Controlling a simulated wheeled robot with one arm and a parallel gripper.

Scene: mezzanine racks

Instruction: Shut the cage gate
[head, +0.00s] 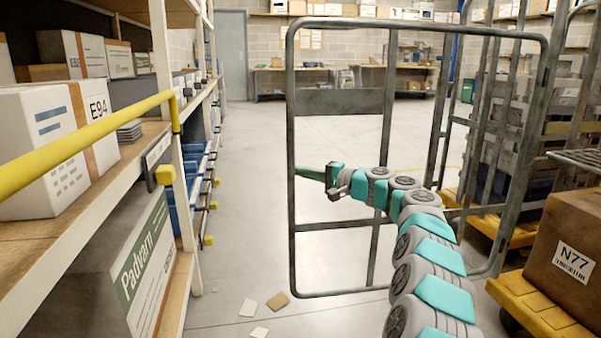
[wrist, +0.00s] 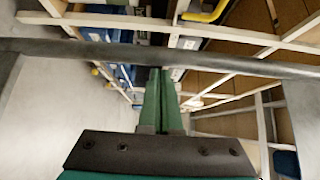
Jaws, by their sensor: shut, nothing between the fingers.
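The cage gate (head: 291,130) is a grey tubular metal frame with a plate across it, in the middle of the head view. It stands open, swung out across the aisle from the barred cage (head: 487,120) at right. My gripper (head: 298,172) has green fingers, shut and empty, reaching to the gate's left upright. In the wrist view the shut fingers (wrist: 160,72) point at a dark bar (wrist: 80,52) of the gate that crosses the picture at their tips. I cannot tell whether they touch it. My arm passes in front of the gate's lower right part.
A shelf rack (head: 188,200) with boxes and a yellow rail (head: 85,142) lines the left. A brown box labelled N77 (head: 566,240) sits on a yellow cart (head: 535,305) at right. Small scraps (head: 277,301) lie on the floor.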

